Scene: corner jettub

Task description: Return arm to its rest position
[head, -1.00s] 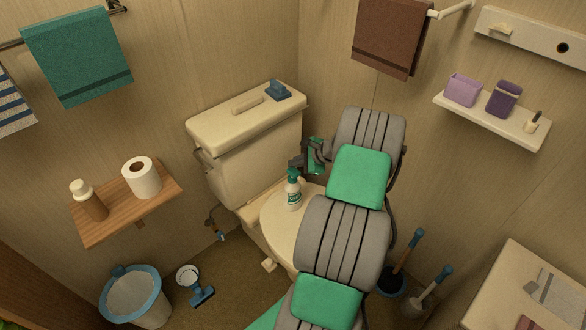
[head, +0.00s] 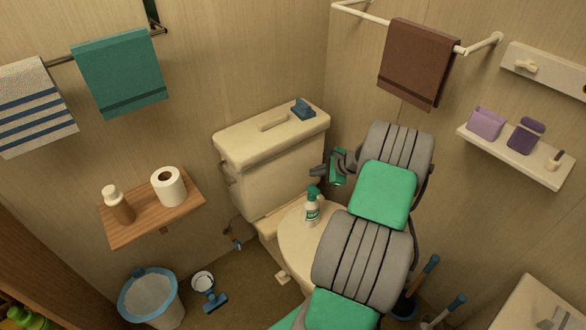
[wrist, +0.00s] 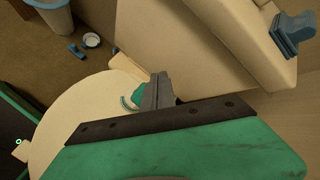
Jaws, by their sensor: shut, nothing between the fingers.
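My arm reaches up from the bottom of the head view, bent over the right side of the toilet. My gripper (head: 318,172) is shut and empty, in front of the right part of the toilet tank (head: 270,165). In the head view it shows just above the white and green spray bottle (head: 312,207) on the closed toilet lid (head: 290,240). In the wrist view the fingers of my gripper (wrist: 160,80) are together.
A blue object (head: 303,109) sits on the tank. A wooden shelf (head: 150,212) with a toilet roll (head: 168,187) is at left, above a bin (head: 150,297). A white shelf (head: 520,160) is on the right wall. Brushes (head: 421,279) stand beside my arm at lower right.

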